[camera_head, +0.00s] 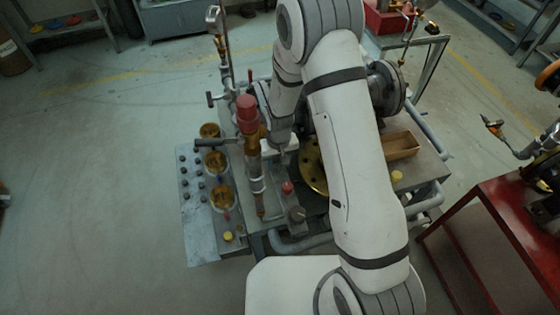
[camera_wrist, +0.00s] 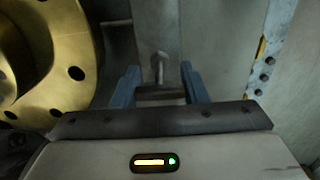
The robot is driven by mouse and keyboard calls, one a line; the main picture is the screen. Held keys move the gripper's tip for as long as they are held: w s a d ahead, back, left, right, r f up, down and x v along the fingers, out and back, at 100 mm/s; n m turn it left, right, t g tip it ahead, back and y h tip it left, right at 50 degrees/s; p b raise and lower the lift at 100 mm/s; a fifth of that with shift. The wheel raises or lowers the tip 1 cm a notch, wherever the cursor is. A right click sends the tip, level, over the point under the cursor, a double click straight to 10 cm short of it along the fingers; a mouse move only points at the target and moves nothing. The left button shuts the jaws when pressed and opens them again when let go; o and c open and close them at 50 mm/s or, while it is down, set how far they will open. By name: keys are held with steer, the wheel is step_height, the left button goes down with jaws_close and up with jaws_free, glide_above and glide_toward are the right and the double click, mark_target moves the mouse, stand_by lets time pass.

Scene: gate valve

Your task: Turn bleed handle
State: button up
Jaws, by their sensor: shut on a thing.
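In the wrist view the bleed handle (camera_wrist: 159,72) looks like a small metal T-handle, with a thin stem and a dark crossbar at its near end. My gripper (camera_wrist: 158,80) has its two blue-grey fingers on either side of it. The fingers are shut on the crossbar, which spans the gap between them. In the head view my gripper (camera_head: 281,145) is low over the bench, beside the brass flange. The handle cannot be made out there, where my arm and the red-capped fitting crowd the view.
A brass flange (camera_wrist: 78,50) stands close left of my gripper in the wrist view. In the head view a red-capped upright fitting (camera_head: 247,112) stands just left of my arm. A wooden tray (camera_head: 401,146) lies right, and a red table (camera_head: 482,225) stands farther right. Left floor is clear.

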steer(key=c, duration=0.3)
steer(key=shift+f+b, duration=0.1)
steer(key=shift+b, duration=0.25)
steer(key=shift+f+n+b, duration=0.1)
steer(key=shift+n+b, duration=0.8)
steer(key=shift+n, duration=0.2)
steer(key=n+b, duration=0.4)
steer(key=n, duration=0.1)
steer(key=n+b, duration=0.3)
steer(key=n, duration=0.2)
steer(key=shift+n, duration=0.4)
steer(key=shift+r+n+b, duration=0.25)
steer(key=shift+n+b, duration=0.6)
steer(key=shift+n, duration=0.95)
